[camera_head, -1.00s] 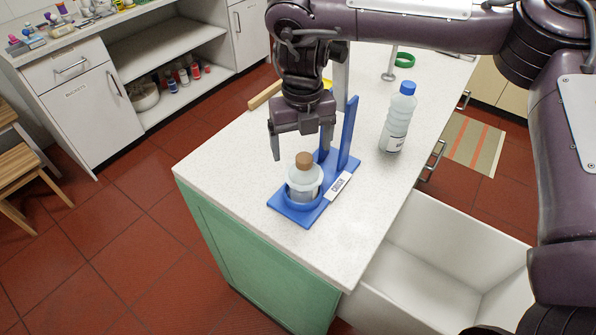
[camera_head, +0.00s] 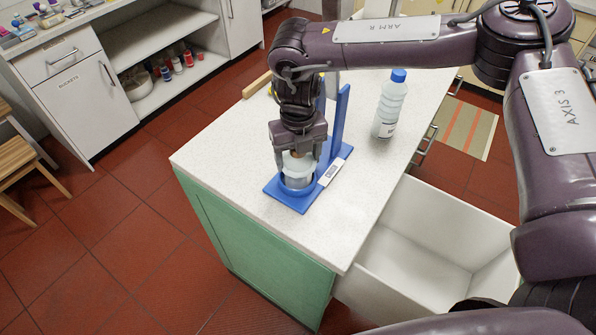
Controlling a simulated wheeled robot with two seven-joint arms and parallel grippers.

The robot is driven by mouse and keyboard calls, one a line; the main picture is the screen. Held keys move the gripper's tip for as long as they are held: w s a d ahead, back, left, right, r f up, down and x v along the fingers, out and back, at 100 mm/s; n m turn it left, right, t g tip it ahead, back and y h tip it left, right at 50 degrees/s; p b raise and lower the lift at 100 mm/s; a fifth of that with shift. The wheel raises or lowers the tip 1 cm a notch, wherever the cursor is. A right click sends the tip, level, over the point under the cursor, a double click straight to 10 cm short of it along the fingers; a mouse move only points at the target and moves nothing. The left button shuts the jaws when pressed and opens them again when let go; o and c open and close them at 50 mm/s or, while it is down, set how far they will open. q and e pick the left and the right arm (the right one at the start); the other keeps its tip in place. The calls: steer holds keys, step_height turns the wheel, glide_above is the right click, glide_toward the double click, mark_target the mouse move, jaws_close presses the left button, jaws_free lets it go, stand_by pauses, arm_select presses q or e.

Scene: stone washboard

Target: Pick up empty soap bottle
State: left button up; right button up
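A small clear bottle (camera_head: 298,181) with a cork stopper stands in the round cup of a blue stand (camera_head: 290,200) on the white counter. My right gripper (camera_head: 299,162) points down over it, with its fingers on either side of the cork and upper part. The gripper partly hides the bottle, and I cannot tell whether the fingers press on it. A taller clear bottle (camera_head: 388,108) with a blue cap and a label stands upright on the counter to the right, apart from the gripper. I cannot tell which bottle is the empty soap bottle. My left gripper is not in view.
The blue stand has tall uprights behind the small bottle. The counter (camera_head: 240,160) is clear at its front and left. A shelf unit (camera_head: 150,50) with small bottles stands at the back left.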

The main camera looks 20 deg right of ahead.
steer(key=c, duration=0.9)
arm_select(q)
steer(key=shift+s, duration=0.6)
arm_select(e)
steer(key=shift+c, duration=0.3)
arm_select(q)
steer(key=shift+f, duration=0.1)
arm_select(e)
steer(key=shift+r, duration=0.65)
step_height(320, 180, up, 8)
steer(key=shift+w+f+b, duration=0.1)
steer(key=shift+f+b, duration=0.1)
steer(key=shift+b, duration=0.65)
arm_select(q)
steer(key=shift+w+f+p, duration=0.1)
steer(key=shift+p, duration=0.6)
arm_select(e)
step_height(320, 180, up, 11)
